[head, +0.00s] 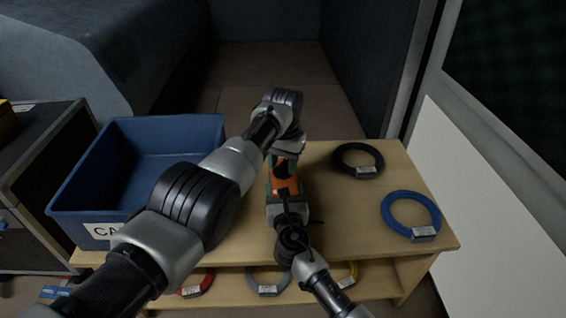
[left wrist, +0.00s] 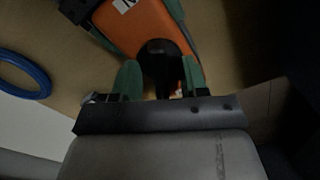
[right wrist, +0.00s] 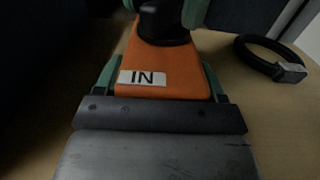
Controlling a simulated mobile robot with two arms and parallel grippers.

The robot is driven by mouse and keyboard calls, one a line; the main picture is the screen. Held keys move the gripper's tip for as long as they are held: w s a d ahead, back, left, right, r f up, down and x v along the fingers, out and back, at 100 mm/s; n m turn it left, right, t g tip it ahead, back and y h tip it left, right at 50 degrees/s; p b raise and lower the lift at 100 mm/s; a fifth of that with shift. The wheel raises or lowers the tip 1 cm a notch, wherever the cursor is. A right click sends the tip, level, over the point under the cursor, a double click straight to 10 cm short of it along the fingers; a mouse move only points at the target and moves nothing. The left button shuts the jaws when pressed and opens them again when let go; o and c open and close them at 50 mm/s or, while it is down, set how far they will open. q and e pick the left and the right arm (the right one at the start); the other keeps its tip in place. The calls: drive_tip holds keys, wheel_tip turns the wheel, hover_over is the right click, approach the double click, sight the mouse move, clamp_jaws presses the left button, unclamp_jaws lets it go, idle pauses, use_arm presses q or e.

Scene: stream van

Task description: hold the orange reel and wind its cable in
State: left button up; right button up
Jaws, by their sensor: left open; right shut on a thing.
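The orange reel (head: 287,187) stands on the wooden bench between my two grippers. In the right wrist view its orange body (right wrist: 150,60) carries a white "IN" label (right wrist: 143,78) and a black knob (right wrist: 163,22) on top. My right gripper (right wrist: 160,82) is shut on the reel, one green finger on each side. My left gripper (left wrist: 160,76) is open, its green fingers on either side of the black knob (left wrist: 160,58); I cannot tell whether they touch it. In the head view my left arm hides part of the reel. The reel's own cable is not clearly visible.
A black cable coil (head: 358,160) and a blue coil (head: 411,213) lie on the bench (head: 345,220) at right. A blue crate (head: 75,195) stands at left. Red, grey and yellow coils lie on the lower shelf. Bare bench top shows right of the reel.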

use_arm(q)
drive_tip(key=shift+f, duration=0.2)
use_arm(e)
drive_tip(key=shift+r, duration=0.1)
use_arm(q)
drive_tip(key=shift+c, duration=0.2)
clamp_jaws()
